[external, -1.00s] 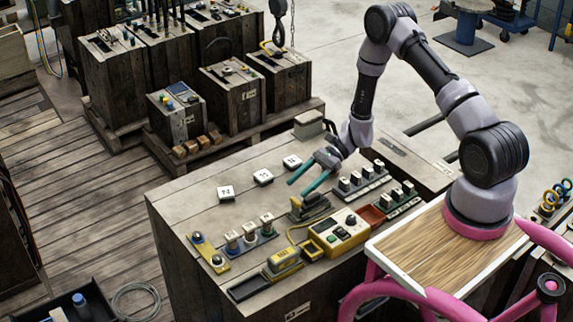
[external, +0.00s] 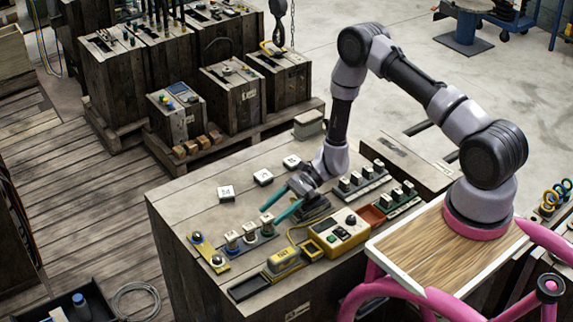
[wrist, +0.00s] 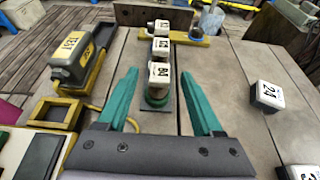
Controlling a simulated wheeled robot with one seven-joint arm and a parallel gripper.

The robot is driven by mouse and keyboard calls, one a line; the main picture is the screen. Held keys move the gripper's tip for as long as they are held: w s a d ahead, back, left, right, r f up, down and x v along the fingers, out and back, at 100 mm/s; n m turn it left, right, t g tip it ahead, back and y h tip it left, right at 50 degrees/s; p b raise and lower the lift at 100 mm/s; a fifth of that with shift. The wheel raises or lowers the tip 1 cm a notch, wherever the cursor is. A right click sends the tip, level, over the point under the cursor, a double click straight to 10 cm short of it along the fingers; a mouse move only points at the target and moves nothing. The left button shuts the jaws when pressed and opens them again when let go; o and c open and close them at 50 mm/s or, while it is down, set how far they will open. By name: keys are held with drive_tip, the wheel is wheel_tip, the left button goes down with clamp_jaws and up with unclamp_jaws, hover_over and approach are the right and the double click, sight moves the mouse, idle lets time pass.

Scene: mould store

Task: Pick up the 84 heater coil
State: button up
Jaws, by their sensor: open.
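The 84 heater coil (wrist: 157,93) has a white top marked 84 and a greenish body. It is the nearest of three coils in a row in the wrist view. In the external view it appears to be the right-hand coil (external: 267,228) of the row, beside the fingertips and partly covered by them. My gripper (external: 267,215) has teal fingers spread open and empty. In the wrist view my gripper (wrist: 158,76) points at the 84 coil, with one finger to each side of its line. Whether the fingers touch it I cannot tell.
Two more coils (wrist: 161,47) stand right behind the 84 coil. A yellow bar with knobs (wrist: 181,40) lies beyond. A yellow tester (wrist: 76,52) is at the left. White numbered blocks (wrist: 268,95) lie at the right. Bare wood separates them from the coils.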

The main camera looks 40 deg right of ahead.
clamp_jaws()
